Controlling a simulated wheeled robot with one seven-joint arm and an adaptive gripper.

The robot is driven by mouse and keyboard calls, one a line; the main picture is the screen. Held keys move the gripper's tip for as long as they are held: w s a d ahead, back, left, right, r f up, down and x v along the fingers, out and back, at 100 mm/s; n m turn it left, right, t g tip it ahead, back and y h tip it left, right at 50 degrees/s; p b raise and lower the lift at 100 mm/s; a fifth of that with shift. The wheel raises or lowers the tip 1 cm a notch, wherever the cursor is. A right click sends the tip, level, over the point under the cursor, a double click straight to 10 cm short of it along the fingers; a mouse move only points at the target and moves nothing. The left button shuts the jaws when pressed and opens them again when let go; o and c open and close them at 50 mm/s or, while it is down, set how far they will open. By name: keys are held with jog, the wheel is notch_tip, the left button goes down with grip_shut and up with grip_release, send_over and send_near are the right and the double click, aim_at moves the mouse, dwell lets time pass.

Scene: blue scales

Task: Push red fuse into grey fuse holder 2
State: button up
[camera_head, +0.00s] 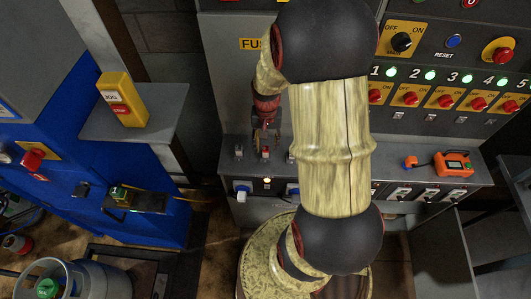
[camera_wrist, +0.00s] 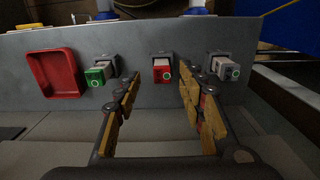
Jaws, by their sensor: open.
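In the head view my gripper (camera_head: 266,136) hangs just above the row of holders. No holder number is readable.
A red tray (camera_wrist: 54,75) is at the far left. An orange device (camera_head: 453,164) lies on the ledge at right. My arm hides part of the panel.

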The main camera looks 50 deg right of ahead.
aim_at(266, 148)
jog(key=f, duration=0.1)
jog(key=f+b, duration=0.1)
jog(key=f, duration=0.1)
jog(key=f+b, duration=0.1)
jog(key=f, duration=0.1)
jog(key=shift+w+f, duration=0.15)
jog(key=shift+w, duration=0.1)
grip_shut()
dwell(0.5)
